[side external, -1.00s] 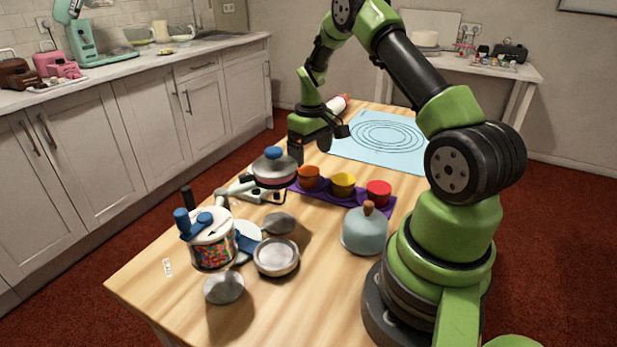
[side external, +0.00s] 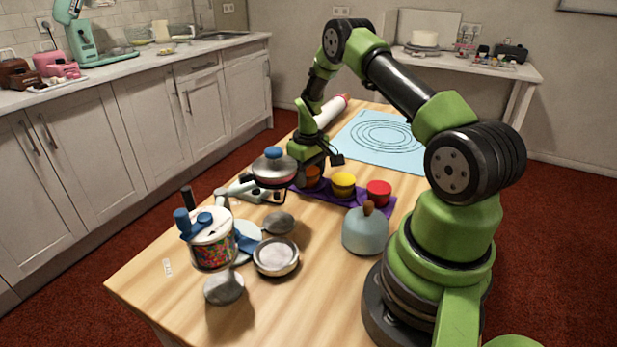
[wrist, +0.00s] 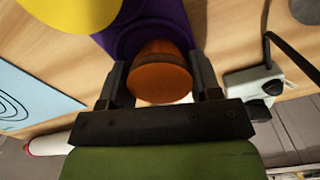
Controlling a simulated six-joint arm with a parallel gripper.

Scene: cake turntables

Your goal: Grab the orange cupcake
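The orange cupcake (wrist: 160,78) sits at the end of the purple tray (wrist: 150,12), between my two fingers in the wrist view. In the side view, the orange cupcake (side external: 313,176) is partly hidden behind my gripper (side external: 304,180). My gripper (wrist: 160,76) is low over the tray with its fingers spread, one on each side of the cupcake. The fingers are very close to its sides; I cannot tell if they touch it.
A yellow cupcake (side external: 343,182) and a red cupcake (side external: 379,191) share the tray. A cake-stand-like turntable with a blue knob (side external: 273,153) stands close at left. A grey-blue dome (side external: 366,232) is in front. The blue mat (side external: 405,160) behind is clear.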

